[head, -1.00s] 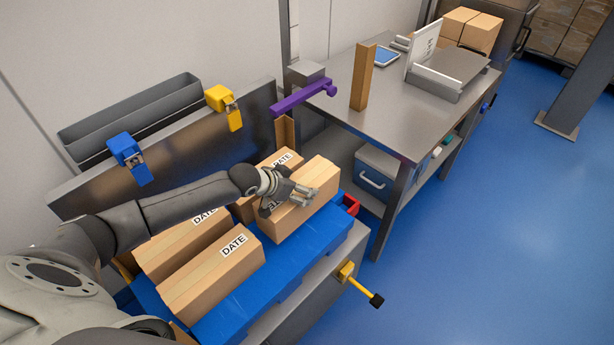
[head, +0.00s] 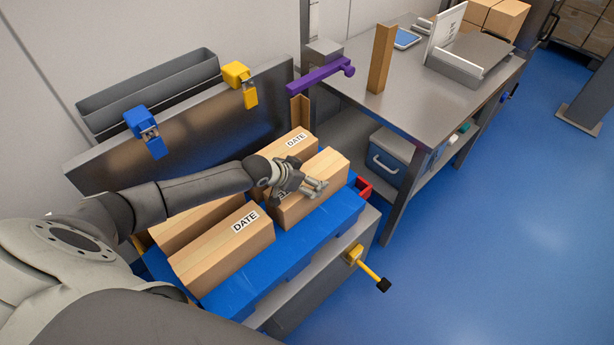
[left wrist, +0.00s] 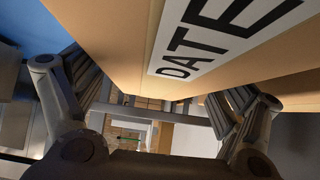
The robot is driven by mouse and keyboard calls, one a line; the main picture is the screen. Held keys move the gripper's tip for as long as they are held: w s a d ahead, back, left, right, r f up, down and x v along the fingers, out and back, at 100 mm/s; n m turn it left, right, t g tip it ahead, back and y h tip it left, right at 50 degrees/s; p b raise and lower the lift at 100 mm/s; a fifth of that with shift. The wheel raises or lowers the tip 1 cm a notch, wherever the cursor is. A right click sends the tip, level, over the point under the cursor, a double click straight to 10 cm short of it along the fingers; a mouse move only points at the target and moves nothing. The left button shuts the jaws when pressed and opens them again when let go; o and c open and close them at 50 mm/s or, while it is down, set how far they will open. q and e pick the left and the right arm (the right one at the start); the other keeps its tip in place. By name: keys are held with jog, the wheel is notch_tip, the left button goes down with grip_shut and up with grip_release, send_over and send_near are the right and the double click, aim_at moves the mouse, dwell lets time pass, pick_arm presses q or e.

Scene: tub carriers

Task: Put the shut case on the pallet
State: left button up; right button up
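A shut cardboard case (head: 330,169) with a DATE label is at the right end of the blue pallet (head: 304,238). My left gripper (head: 313,187) is at this case, its hand covering part of the label. In the left wrist view the case (left wrist: 110,45) lies between the two fingers, which appear closed on it. It is on the pallet or just above it; its underside is hard to judge. Other labelled cases stand on the pallet: one in front left (head: 222,254), one behind it (head: 195,222), and one at the back (head: 292,146). My right gripper is not in view.
A steel panel with a blue clamp (head: 146,128) and yellow clamp (head: 240,82) rises behind the pallet. A purple bar (head: 322,76) juts out above the back right. A red piece (head: 362,187) and yellow handle (head: 366,266) are near the pallet's right. A steel table (head: 440,105) stands at right.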

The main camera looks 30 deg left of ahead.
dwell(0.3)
pick_arm(q)
jog(key=shift+r, duration=0.15)
jog(key=p+v, duration=0.1)
jog(key=v, duration=1.1)
jog(key=shift+p, duration=0.35)
dwell(0.8)
